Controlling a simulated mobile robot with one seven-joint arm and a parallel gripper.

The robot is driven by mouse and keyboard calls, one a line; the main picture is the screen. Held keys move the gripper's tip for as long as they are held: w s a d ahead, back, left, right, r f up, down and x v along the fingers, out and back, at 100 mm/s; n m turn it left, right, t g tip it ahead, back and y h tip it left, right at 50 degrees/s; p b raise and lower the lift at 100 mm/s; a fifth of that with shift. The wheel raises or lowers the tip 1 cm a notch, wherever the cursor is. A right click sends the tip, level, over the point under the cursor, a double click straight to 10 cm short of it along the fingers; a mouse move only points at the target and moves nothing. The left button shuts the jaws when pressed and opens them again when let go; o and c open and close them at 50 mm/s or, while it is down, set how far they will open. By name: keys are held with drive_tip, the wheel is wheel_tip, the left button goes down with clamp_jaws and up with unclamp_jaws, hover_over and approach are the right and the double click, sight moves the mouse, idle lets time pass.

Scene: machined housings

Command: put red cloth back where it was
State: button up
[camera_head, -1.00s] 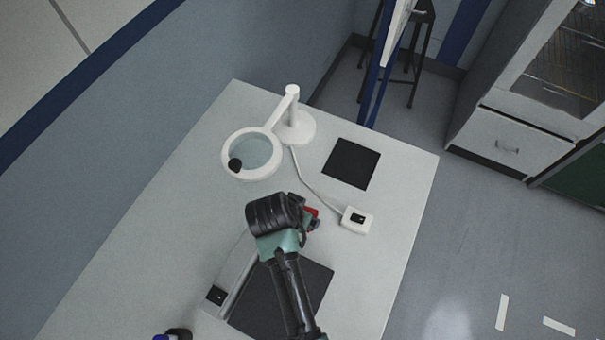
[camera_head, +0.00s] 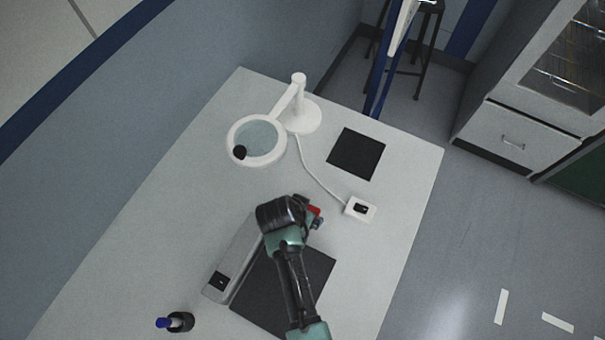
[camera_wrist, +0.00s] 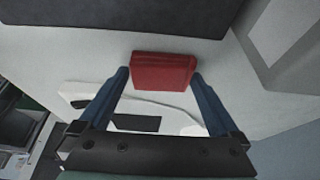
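The red cloth (camera_wrist: 163,72) is a folded red block between the fingertips of my gripper (camera_wrist: 160,76) in the wrist view. Both blue fingers meet its sides, and it appears held. In the head view only a small red part of the cloth (camera_head: 314,211) shows past my gripper (camera_head: 318,217), over the white table (camera_head: 215,170). The rest is hidden by the wrist. A dark square mat (camera_head: 356,153) lies bare near the back right of the table. A larger dark mat (camera_head: 275,295) lies under my arm.
A white magnifier lamp (camera_head: 258,140) stands at the back, its cable running to a small white box (camera_head: 360,208). A grey bar-shaped device (camera_head: 232,262) lies along the larger mat's left edge. A dark bottle with a blue top (camera_head: 180,321) stands at front left.

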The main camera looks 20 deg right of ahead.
drive_tip(key=shift+r, duration=0.1)
drive_tip(key=v, duration=1.2)
drive_tip(key=w+a+r+n+t, duration=0.15)
drive_tip(key=w+r+t, duration=0.35)
drive_tip(key=r, duration=0.5)
drive_tip(key=w+a+r+n+t, duration=0.1)
drive_tip(key=w+r+n+t, duration=0.15)
drive_tip(key=w+r, duration=0.55)
drive_tip(key=w+a+r+n+t, duration=0.1)
drive_tip(key=w+r+t, duration=0.3)
drive_tip(key=r, duration=0.8)
wheel_tip(320, 180, up, 16)
drive_tip(key=s+a+n+t+y, duration=0.2)
drive_tip(key=t, duration=0.3)
drive_tip(key=s+a+r+n+t, duration=0.1)
drive_tip(key=s+r+t, duration=0.3)
drive_tip(key=r, duration=0.6)
drive_tip(key=s+a+r+n+t+y, duration=0.1)
drive_tip(key=s+a+r+n+t, duration=0.1)
drive_tip(key=s+r+t, duration=0.2)
drive_tip(key=s+r, duration=0.3)
drive_tip(key=r, duration=0.3)
drive_tip(key=shift+s+y, duration=0.3)
drive_tip(key=shift+s, duration=0.1)
